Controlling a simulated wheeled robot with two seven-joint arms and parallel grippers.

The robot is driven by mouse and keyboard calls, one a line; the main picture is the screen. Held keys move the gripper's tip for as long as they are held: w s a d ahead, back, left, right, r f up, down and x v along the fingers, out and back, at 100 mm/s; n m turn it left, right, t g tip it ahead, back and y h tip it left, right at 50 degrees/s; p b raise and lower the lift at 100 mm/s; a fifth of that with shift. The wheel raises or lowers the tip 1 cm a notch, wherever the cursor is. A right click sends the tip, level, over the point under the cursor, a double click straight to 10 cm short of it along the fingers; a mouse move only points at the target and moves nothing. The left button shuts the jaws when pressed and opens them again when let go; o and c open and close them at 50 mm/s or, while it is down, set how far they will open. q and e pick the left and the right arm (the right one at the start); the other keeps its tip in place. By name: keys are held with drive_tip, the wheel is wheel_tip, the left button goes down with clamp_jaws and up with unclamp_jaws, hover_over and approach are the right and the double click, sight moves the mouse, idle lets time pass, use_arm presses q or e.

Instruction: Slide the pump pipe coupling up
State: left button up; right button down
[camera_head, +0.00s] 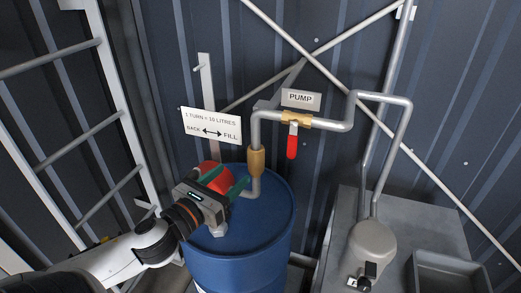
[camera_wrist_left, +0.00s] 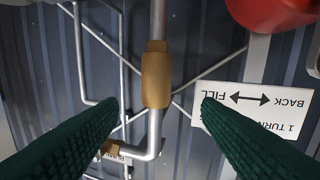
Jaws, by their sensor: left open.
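The pump pipe coupling (camera_head: 257,162) is a tan sleeve on the upright grey pipe (camera_head: 256,128) above the blue drum. In the left wrist view, which is upside down, the coupling (camera_wrist_left: 157,75) shows at upper centre, beyond and between the fingertips. My left gripper (camera_head: 231,181) is open, with green fingers pointing toward the pipe, just left of and slightly below the coupling. In the wrist view the fingers (camera_wrist_left: 158,108) stand apart on either side, with nothing held between them. The right gripper is not in view.
A red pump body (camera_head: 214,177) sits on the blue drum (camera_head: 278,212) behind my left gripper. A red-handled valve (camera_head: 292,145) and PUMP sign (camera_head: 300,99) are above right. A white FILL sign (camera_head: 212,125) hangs above the gripper. A ladder (camera_head: 105,90) stands left.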

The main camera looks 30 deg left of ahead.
sight(251, 158)
use_arm(q)
drive_tip(key=b, duration=0.1)
drive_tip(key=w+b, duration=0.1)
drive_tip(key=b, duration=0.1)
drive_tip(key=w+b, duration=0.1)
drive_tip(key=shift+w+d+m+b, duration=0.25)
drive_tip(key=shift+m+b, duration=0.15)
drive_tip(key=shift+w+r+b, duration=0.15)
drive_tip(key=shift+w+b, duration=0.15)
drive_tip(key=shift+w, duration=1)
drive_tip(key=w, duration=0.3)
drive_tip(key=w+p, duration=0.1)
drive_tip(key=w, duration=0.1)
drive_tip(key=shift+w+r, duration=0.2)
drive_tip(key=shift+w, duration=0.2)
drive_tip(key=shift+w+f+p, duration=0.15)
drive_tip(key=shift+w+p, duration=0.2)
drive_tip(key=shift+w, duration=0.2)
drive_tip(key=shift+c, duration=0.6)
